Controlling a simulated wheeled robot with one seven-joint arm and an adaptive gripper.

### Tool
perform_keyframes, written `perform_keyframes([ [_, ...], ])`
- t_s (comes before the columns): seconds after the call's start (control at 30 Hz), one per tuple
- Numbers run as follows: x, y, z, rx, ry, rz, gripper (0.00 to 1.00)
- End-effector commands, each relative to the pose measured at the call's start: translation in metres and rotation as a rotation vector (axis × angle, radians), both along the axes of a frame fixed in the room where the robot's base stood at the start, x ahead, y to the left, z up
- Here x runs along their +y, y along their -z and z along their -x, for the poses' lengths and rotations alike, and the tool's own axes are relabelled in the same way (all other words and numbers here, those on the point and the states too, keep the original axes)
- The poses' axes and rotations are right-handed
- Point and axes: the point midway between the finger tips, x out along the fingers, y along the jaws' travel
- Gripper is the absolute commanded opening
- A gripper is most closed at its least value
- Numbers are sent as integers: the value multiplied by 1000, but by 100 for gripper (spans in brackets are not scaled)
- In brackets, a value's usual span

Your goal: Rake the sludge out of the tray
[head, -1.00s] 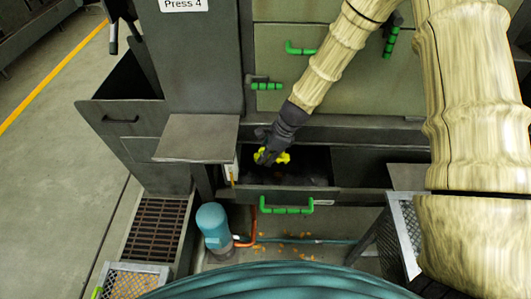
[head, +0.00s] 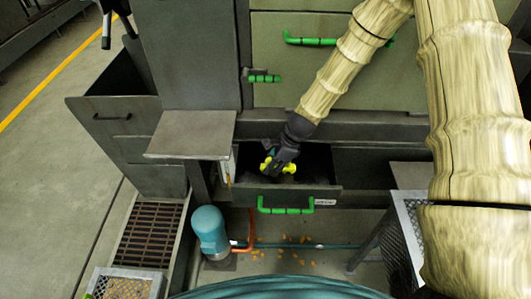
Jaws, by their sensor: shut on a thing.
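The tray (head: 325,198) is a dark, drawer-like box pulled out of the press, with a green handle (head: 285,208) on its front wall. My gripper (head: 277,165) reaches down into the left part of the tray. It is shut on a bright yellow thing, which looks like the grip of a rake (head: 285,168). The rest of that tool is hidden or too dark to make out. The inside of the tray is dark, and I cannot tell the sludge from the tray floor.
A grey shelf plate (head: 192,133) juts out to the left of the tray. A blue motor (head: 209,230) and orange pipe stand below. Mesh-sided frames (head: 412,235) are at the right. Orange bits (head: 300,240) lie scattered on the floor under the tray.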

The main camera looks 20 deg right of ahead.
Motion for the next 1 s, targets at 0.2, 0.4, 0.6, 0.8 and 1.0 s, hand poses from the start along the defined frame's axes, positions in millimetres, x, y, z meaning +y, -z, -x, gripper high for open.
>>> perform_keyframes([
  [0.2,-4,1,0,0,-5,-1,0],
  [0.4,9,1,0,-1,1,0,0],
  [0.6,22,1,0,0,9,0,0],
  [0.8,21,-27,0,0,11,-1,0],
  [1.0,21,-46,0,0,11,0,0],
])
